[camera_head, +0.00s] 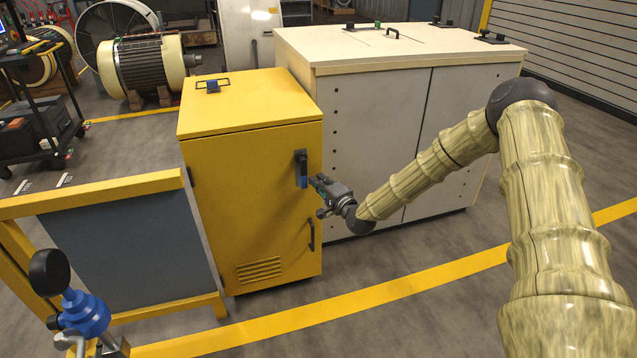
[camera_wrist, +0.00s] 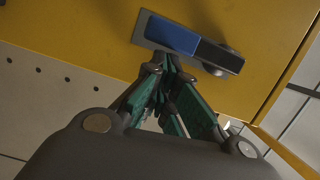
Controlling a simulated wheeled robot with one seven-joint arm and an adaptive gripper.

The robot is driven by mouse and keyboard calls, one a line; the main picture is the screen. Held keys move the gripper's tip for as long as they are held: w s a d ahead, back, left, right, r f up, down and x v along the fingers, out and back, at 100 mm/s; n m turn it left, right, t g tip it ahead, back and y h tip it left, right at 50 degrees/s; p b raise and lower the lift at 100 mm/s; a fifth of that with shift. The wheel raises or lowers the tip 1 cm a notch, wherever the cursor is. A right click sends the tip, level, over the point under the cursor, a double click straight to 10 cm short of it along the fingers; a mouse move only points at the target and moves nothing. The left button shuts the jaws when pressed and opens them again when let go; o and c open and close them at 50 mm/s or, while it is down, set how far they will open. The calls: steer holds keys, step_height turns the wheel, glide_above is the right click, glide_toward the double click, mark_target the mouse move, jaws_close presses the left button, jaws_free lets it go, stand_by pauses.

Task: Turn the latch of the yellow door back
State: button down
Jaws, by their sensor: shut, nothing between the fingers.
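The yellow door (camera_head: 262,214) is the front of a yellow cabinet and looks closed. Its latch (camera_head: 301,168) is a dark plate with a blue part, high on the door near its right edge. In the head view the latch stands upright. In the wrist view the latch (camera_wrist: 187,42) shows a blue half and a black half on a grey plate. My gripper (camera_head: 317,182) is just right of the latch. In the wrist view my gripper (camera_wrist: 172,64) is shut and empty, its fingertips at the latch's lower edge. I cannot tell whether they touch it.
A dark handle (camera_head: 311,234) sits lower on the door. A large pale cabinet (camera_head: 375,150) stands right behind the yellow one. A yellow-framed grey panel (camera_head: 130,255) stands at the left. The floor before the door is clear, with a yellow line (camera_head: 370,298).

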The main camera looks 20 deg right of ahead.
steer(key=s+d, duration=0.5)
steer(key=s, duration=0.5)
steer(key=shift+d+p, duration=0.2)
steer(key=shift+p, duration=0.15)
steer(key=shift+s, duration=0.1)
